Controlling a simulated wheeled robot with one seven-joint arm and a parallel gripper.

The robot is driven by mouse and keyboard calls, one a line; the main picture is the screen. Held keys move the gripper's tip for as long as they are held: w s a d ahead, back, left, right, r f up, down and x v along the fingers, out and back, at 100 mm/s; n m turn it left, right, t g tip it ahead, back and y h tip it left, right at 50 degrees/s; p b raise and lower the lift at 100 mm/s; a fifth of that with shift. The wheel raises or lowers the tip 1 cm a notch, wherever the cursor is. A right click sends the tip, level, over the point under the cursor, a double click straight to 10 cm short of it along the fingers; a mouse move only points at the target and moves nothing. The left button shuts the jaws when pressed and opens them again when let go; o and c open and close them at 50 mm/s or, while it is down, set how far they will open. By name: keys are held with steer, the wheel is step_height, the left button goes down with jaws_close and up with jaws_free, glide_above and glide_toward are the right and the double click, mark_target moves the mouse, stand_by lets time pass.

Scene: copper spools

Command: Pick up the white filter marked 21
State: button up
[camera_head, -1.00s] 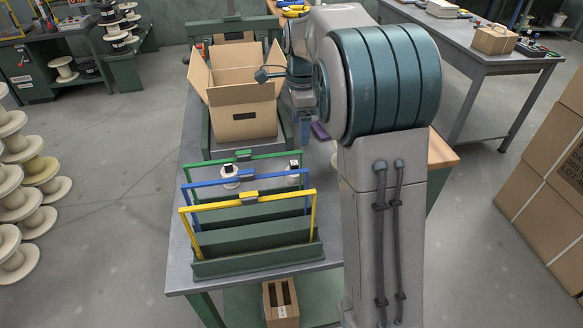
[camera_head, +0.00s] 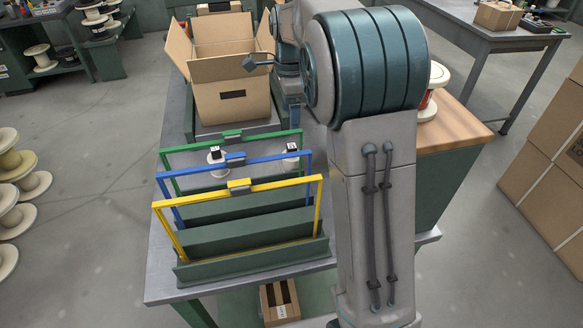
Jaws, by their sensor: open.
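Two small white objects with black-and-white tops stand on the grey workbench (camera_head: 166,235) behind the coloured frames. The left white object (camera_head: 217,158) shows through the green frame, and the right white object (camera_head: 291,161) is near its right post. Their markings are too small to read, so I cannot tell which is the filter marked 21. My large arm fills the middle right. Its far end goes down beside the cardboard box, and my gripper is not visible behind it.
Green (camera_head: 190,145), blue (camera_head: 200,166) and yellow (camera_head: 200,197) frames stand across the bench front. An open cardboard box (camera_head: 215,102) is behind them. A wooden-topped table (camera_head: 455,132) with a red-and-white spool (camera_head: 429,108) is right of my arm. Stacked cartons (camera_head: 545,170) stand far right.

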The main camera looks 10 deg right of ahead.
mark_target(291, 145)
step_height(291, 145, down, 10)
steer(key=shift+r+b, duration=0.2)
steer(key=shift+b, duration=0.5)
steer(key=f, duration=0.5)
steer(key=shift+s+d+f, duration=0.15)
steer(key=shift+s+f, duration=0.05)
steer(key=shift+f, duration=0.1)
steer(key=c, duration=1.1)
